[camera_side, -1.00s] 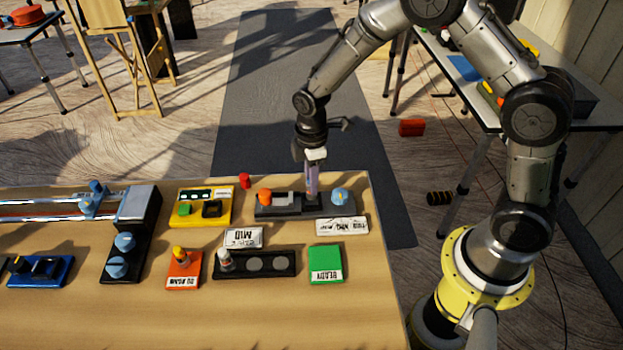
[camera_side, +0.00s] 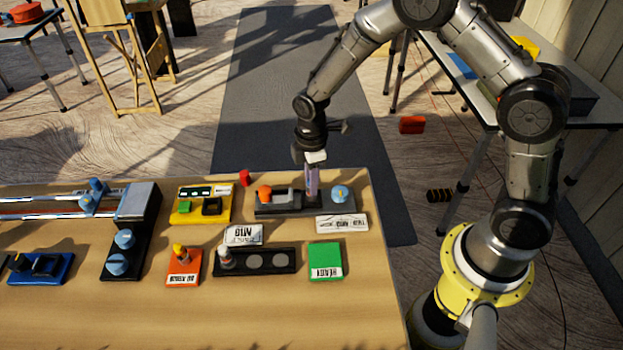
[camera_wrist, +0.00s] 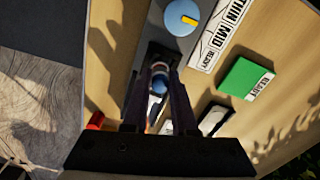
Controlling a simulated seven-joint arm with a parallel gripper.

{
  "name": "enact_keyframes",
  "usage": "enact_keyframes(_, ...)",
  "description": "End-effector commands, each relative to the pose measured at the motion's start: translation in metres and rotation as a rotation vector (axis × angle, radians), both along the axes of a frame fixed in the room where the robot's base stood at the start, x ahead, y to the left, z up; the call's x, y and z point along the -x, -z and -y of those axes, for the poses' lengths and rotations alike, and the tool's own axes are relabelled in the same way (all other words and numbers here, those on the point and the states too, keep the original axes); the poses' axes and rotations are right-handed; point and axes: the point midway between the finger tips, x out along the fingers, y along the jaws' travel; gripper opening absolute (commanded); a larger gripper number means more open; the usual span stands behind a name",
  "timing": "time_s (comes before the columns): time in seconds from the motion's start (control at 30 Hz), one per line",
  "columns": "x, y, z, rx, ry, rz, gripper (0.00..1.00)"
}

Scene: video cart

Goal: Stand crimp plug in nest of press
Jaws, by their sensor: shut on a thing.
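The press (camera_side: 276,212) is a dark base near the table's far right edge, with an orange knob, a grey block and a blue dial (camera_side: 340,194). The dial, with a yellow mark, also shows in the wrist view (camera_wrist: 182,17). My gripper (camera_side: 312,192) points down over the press, between the grey block and the dial. In the wrist view its two dark fingers are shut on the crimp plug (camera_wrist: 158,84), a small piece with pale, reddish and blue parts. The fingers mostly hide the plug in the side view. I cannot tell whether its foot is seated in the nest.
A white label strip (camera_side: 342,224) lies in front of the press. A green pad (camera_side: 325,259), a black tray (camera_side: 283,253) with a pale-topped piece, and an orange stand (camera_side: 184,268) are nearer. A yellow device (camera_side: 186,214) stands left; a small red piece (camera_side: 244,177) is behind.

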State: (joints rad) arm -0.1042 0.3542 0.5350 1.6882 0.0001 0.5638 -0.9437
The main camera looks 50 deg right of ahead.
Motion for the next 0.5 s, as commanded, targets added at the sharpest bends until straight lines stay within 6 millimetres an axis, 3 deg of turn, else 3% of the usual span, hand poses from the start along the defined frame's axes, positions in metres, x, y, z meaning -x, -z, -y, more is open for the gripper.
enact_keyframes(0.43,0.0001,0.0102,0.0,0.0,0.0,0.0,0.0)
enact_keyframes(0.47,0.0,0.0098,0.0,0.0,0.0,0.0,0.31)
enact_keyframes(0.5,-0.0001,0.0097,0.0,0.0,0.0,0.0,0.38)
